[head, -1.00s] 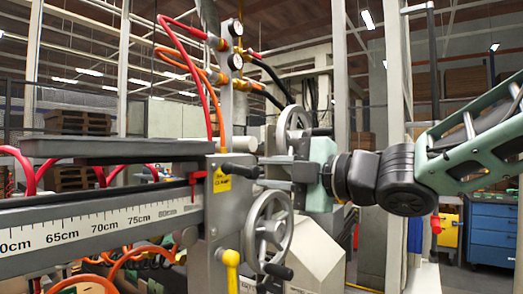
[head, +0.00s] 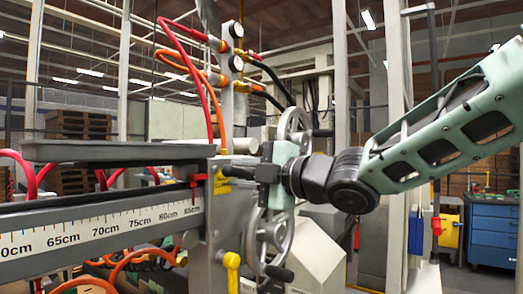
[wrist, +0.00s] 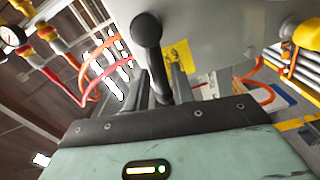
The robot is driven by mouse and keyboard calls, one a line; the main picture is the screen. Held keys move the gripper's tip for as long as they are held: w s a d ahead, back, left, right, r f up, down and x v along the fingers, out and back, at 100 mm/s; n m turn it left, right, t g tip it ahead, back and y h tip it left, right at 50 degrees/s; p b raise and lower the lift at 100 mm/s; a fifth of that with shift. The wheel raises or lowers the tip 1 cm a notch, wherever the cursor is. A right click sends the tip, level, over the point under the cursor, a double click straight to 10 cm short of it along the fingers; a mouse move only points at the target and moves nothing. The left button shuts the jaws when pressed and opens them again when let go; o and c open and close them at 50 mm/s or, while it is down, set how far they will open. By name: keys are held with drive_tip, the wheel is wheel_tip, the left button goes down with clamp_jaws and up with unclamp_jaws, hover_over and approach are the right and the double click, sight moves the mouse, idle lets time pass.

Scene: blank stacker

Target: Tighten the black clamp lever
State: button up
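The black clamp lever (head: 236,172) sticks out from the grey machine head beside a yellow label, at mid-height in the head view. In the wrist view the lever (wrist: 153,60) runs from its round knob end down between my fingers. My gripper (head: 258,173) is at the lever from the right, its pale green body just right of the lever. In the wrist view my gripper (wrist: 163,85) has one dark finger on each side of the lever, apart, with the lever between them. Firm contact with the lever cannot be made out.
A handwheel (head: 266,238) with black grips sits just below my gripper, and another handwheel (head: 296,127) is behind it. A yellow-knobbed lever (head: 231,262) is lower down. Red and orange hoses (head: 195,85) hang above left. A scale rail (head: 105,228) extends left.

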drive_tip(key=shift+w+d+r+m+p, duration=0.15)
drive_tip(key=shift+r+m+p, duration=0.9)
drive_tip(key=shift+p, duration=1.25)
drive_tip(key=m+p, duration=0.2)
drive_tip(key=p, duration=0.1)
drive_tip(key=shift+w+d+r+m, duration=0.1)
drive_tip(key=shift+d+m, duration=0.05)
drive_tip(key=shift+m, duration=0.1)
drive_tip(key=shift+w+r+m+p, duration=0.15)
drive_tip(key=shift+m+p, duration=0.25)
drive_tip(key=shift+p, duration=0.6)
drive_tip(key=shift+w+d+r+m+p, duration=0.15)
drive_tip(key=shift+m+p, duration=0.35)
drive_tip(key=shift+p, duration=0.3)
drive_tip(key=s+d+r+m+p, duration=0.1)
drive_tip(key=s+d+m+p, duration=0.1)
drive_tip(key=d+m+p, duration=0.5)
drive_tip(key=d+m, duration=0.2)
drive_tip(key=m, duration=0.1)
drive_tip(key=shift+s+d+r, duration=0.2)
drive_tip(key=shift+s+d, duration=0.05)
drive_tip(key=shift+d, duration=0.05)
